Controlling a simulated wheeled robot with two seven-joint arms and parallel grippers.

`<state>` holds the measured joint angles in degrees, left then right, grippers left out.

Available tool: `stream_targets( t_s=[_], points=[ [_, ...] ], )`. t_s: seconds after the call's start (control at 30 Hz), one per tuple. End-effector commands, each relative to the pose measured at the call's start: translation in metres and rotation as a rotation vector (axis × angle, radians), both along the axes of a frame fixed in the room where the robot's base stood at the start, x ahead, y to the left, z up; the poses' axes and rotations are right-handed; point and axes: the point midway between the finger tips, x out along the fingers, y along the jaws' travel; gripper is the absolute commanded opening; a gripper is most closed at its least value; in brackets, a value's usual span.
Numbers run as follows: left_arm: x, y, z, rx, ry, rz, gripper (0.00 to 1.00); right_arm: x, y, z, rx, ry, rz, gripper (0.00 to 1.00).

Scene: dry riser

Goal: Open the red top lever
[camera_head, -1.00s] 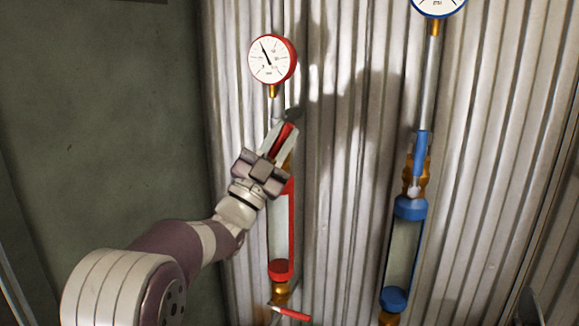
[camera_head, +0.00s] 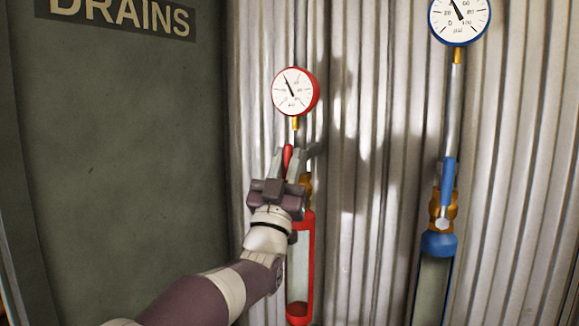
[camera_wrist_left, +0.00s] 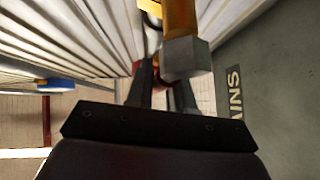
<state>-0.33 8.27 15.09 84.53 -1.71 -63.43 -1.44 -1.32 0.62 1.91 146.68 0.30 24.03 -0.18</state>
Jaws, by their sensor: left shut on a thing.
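The red top lever (camera_head: 288,156) shows below the red-rimmed gauge (camera_head: 295,91) in the head view, close to upright and just left of the pipe. My left gripper (camera_head: 293,161) is shut on it, with a finger on each side and the red tip showing between them. The gripper hides the lever's lower part and much of the valve. In the left wrist view my left gripper (camera_wrist_left: 166,92) is close to a grey hexagonal nut (camera_wrist_left: 187,58) on a brass fitting (camera_wrist_left: 180,18). Only a little red shows between the fingers there. My right gripper is not in view.
Below the valve is a red-framed sight glass (camera_head: 300,265). To the right stands a second pipe with a blue gauge (camera_head: 459,18) and an upright blue lever (camera_head: 448,180). Corrugated wall (camera_head: 365,200) lies behind. A dark green panel marked DRAINS (camera_head: 120,17) is at left.

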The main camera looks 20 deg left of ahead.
Motion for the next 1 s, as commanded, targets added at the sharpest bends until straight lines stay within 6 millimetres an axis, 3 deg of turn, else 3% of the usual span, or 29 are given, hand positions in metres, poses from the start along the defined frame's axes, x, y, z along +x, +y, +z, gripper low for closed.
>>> stream_targets(
  t_s=[0.3,0.33,0.37,0.4,0.7,1.0],
  points=[
    [0.001,0.000,-0.002,-0.001,0.005,0.001,0.00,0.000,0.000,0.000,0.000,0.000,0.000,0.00],
    [0.001,0.000,-0.002,-0.001,0.005,0.001,0.28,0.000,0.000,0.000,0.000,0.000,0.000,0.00],
    [0.001,0.000,-0.002,-0.001,0.005,0.001,0.38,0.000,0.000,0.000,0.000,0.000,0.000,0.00],
    [0.001,0.000,-0.002,-0.001,0.005,0.001,0.41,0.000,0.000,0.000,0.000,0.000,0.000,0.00],
    [-0.002,0.000,-0.004,0.000,0.003,0.002,0.41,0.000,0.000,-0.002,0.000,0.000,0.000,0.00],
    [-0.052,0.003,-0.058,0.000,0.005,0.002,0.41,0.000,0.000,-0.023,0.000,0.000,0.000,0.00]
  ],
)
